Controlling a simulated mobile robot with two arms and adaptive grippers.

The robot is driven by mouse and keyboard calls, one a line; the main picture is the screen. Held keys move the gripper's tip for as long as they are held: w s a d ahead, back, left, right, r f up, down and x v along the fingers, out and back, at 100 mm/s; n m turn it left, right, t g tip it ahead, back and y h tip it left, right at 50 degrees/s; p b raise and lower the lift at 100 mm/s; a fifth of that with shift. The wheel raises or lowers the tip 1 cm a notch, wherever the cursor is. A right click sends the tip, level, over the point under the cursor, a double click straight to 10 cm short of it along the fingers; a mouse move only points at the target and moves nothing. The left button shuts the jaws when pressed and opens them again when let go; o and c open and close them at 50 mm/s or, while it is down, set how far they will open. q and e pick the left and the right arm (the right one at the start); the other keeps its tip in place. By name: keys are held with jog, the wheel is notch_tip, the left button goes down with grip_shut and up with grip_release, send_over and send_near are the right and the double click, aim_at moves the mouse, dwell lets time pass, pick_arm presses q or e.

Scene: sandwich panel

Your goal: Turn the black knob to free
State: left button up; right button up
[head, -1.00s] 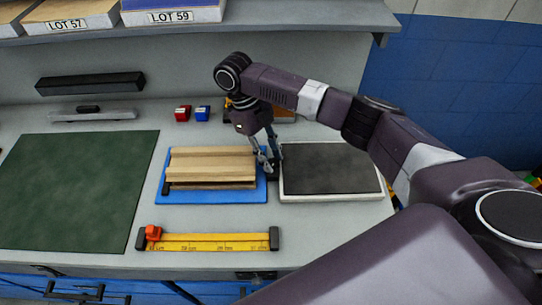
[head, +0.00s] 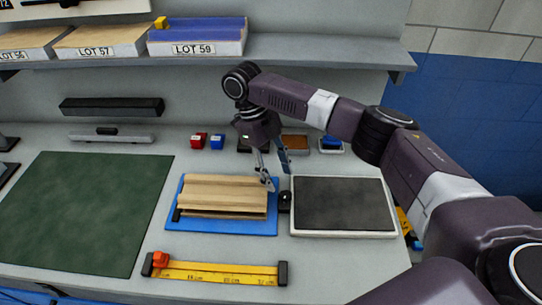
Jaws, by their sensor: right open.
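A small black knob (head: 284,203) stands at the right edge of the blue tray (head: 222,229), beside the white-rimmed dark panel. Its marking is too small to read. A stack of tan wooden strips (head: 225,192) lies on the tray. A smaller black piece (head: 177,215) sits at the tray's lower left. My right gripper (head: 277,180) is open and empty, pointing down just above and behind the knob, with a visible gap to it. My left gripper is not in view.
The dark panel (head: 343,203) lies right of the knob. A yellow ruler (head: 220,272) with a red slider lies in front, and a green mat (head: 75,212) at left. A shelf (head: 300,68) overhangs the bench's back.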

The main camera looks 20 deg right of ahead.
jog(key=v, duration=0.6)
jog(key=shift+w+r, duration=0.1)
dwell(0.3)
